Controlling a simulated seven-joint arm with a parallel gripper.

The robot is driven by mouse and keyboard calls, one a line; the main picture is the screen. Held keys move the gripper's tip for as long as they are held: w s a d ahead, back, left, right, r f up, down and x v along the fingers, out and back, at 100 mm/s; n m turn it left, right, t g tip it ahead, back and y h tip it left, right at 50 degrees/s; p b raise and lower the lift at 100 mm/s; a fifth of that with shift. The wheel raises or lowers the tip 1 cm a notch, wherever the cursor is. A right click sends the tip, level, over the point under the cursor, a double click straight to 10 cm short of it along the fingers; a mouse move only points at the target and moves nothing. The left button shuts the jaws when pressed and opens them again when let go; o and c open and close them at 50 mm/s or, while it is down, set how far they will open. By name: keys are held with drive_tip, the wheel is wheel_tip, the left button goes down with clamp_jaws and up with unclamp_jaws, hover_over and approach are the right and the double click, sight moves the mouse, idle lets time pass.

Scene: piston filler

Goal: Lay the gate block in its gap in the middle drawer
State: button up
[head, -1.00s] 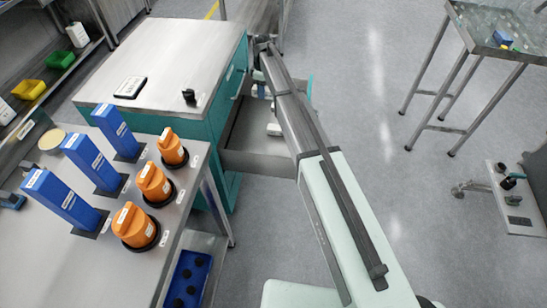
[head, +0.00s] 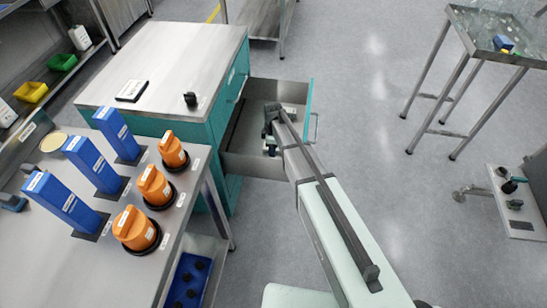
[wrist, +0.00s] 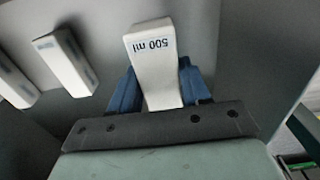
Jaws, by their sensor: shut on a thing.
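My gripper (wrist: 158,92) has blue fingers shut on a white block (wrist: 155,60) marked "500 ml", which sticks out beyond the fingertips in the wrist view. In the head view, my gripper (head: 270,149) is low over the open drawer (head: 255,165) of the teal cabinet, near the drawer's near wall. My arm hides part of the drawer there. Two more white blocks (wrist: 66,60) (wrist: 14,82) lie apart on the grey surface to the left in the wrist view. I cannot tell whether the held block touches the drawer floor, and no gap shows clearly.
The cabinet top (head: 165,65) carries a white labelled plate (head: 132,90) and a small black knob (head: 190,99). A bench with blue holders (head: 92,164) and orange knobs (head: 155,185) stands at the lower left. The floor right of the drawer is clear up to a metal stand (head: 440,80).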

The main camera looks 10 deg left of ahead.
drive_tip(key=shift+f, duration=3.1)
drive_tip(key=shift+f, duration=0.1)
drive_tip(key=o, duration=1.1)
wheel_tip(320, 180, up, 12)
drive_tip(key=shift+r, duration=0.1)
drive_tip(key=shift+o, duration=0.3)
